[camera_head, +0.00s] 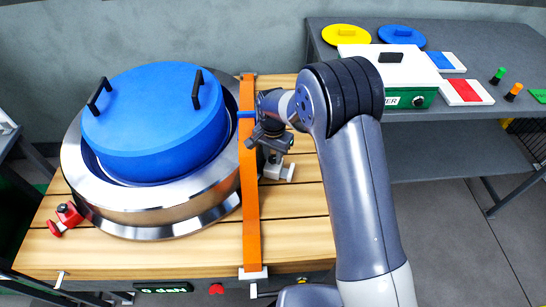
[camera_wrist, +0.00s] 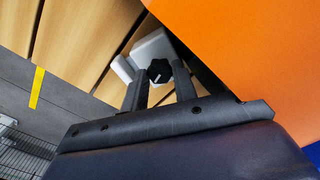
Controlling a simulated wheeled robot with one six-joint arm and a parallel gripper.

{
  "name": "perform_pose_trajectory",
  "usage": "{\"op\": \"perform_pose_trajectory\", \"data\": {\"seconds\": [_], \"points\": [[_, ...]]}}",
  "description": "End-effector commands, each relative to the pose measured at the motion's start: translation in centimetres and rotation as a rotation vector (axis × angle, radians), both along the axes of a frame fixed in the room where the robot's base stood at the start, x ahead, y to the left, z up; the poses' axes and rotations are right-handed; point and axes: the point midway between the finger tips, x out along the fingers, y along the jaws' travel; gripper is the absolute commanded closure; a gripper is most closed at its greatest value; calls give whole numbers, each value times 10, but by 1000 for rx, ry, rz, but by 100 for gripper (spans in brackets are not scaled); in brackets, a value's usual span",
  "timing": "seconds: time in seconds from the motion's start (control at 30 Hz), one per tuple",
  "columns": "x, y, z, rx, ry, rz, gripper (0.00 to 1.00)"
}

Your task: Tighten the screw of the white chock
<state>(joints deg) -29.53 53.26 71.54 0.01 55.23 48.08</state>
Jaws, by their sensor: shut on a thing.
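The white chock (camera_head: 278,170) stands on the wooden table beside the wheel, to the right of the orange strap. My gripper (camera_head: 275,148) is over it and hides its upper part in the head view. In the wrist view the white chock (camera_wrist: 150,50) shows with its black screw knob (camera_wrist: 159,71), which has a pale line on its face. The two dark fingers of my gripper (camera_wrist: 161,73) stand on either side of the knob and are shut on it.
The steel wheel (camera_head: 150,215) with a blue cover (camera_head: 150,135) fills the table's left. An orange strap (camera_head: 250,205) runs close beside my gripper. A red chock (camera_head: 66,216) sits at the wheel's left. A grey bench (camera_head: 455,150) with several items stands at the right.

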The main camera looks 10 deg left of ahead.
Motion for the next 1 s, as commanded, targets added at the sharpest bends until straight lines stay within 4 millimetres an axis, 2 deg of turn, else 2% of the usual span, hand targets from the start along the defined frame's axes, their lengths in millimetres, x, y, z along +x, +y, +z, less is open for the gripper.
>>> {"op": "perform_pose_trajectory", "data": {"seconds": [0.4,1.0], "points": [[0,0,0,1,-1,-251,96],[1,0,1,0,-1,-313,96]]}}
